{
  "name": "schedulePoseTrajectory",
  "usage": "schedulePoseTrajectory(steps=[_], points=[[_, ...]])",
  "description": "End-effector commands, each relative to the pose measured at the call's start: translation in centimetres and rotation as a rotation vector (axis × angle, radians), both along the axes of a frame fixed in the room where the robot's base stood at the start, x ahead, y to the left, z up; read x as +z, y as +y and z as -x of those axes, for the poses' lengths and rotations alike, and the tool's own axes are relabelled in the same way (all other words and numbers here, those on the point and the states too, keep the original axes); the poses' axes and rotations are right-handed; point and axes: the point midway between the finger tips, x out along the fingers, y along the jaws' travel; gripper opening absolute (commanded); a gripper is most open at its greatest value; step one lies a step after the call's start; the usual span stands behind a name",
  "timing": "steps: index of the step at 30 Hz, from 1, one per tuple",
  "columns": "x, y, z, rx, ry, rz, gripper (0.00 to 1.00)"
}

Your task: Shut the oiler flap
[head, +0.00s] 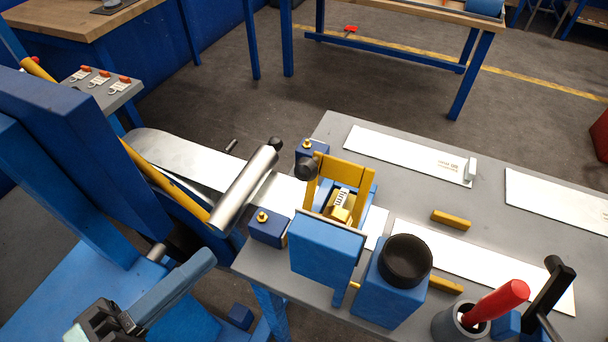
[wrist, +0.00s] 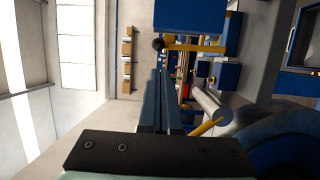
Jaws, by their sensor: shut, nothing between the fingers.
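My gripper (head: 208,260) is at the lower left in the head view, its blue-grey fingers together and empty. It points up and right toward the machine, apart from it. The fingers also show closed in the wrist view (wrist: 160,73). I cannot tell for certain which part is the oiler flap. Small brass fittings (head: 262,217) sit on blue bearing blocks beside the roller. A blue box with a round black cup (head: 405,261) stands at the front. A yellow frame (head: 340,172) stands raised behind a blue panel (head: 326,250). No hinge is clear.
A metal roller (head: 244,186) lies left of the blue blocks, above a metal strip (head: 180,152). A grey cup (head: 462,322) with a red-handled tool (head: 500,298) and a black lever (head: 553,290) are at the lower right. Yellow bars (head: 452,219) lie on the grey bench (head: 330,128).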

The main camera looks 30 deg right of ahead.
Motion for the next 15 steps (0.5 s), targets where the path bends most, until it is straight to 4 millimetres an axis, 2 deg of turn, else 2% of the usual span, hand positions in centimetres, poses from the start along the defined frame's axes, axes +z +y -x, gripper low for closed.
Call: schedulePoseTrajectory(steps=[5, 15], points=[[0.1, -1.7, -0.3, -0.01, 0.002, 0.005, 0.0], [0.5, -8.5, -2.8, -0.011, 0.0, 0.005, 0.0]])
